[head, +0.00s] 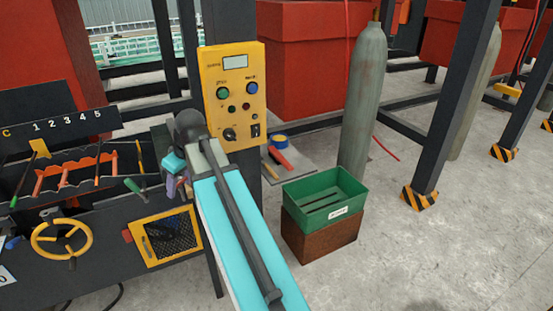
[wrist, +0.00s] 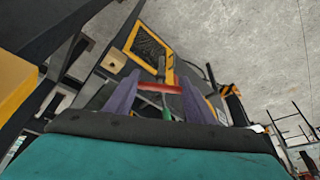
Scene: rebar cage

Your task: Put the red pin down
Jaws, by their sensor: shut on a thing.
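My gripper (head: 178,182) is at the left of centre in the head view, over the right end of the black workbench. In the wrist view its two purple fingers (wrist: 160,88) stand apart with a red bar, the red pin (wrist: 157,86), spanning between their tips. The gripper is shut on it.
The bench has a numbered panel (head: 65,130), orange-red bars (head: 75,172), a yellow handwheel (head: 61,233) and a yellow-framed mesh (head: 163,236). A yellow control box (head: 232,95) stands behind my gripper. A green crate (head: 325,199) sits on a brown box, beside a grey cylinder (head: 362,105).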

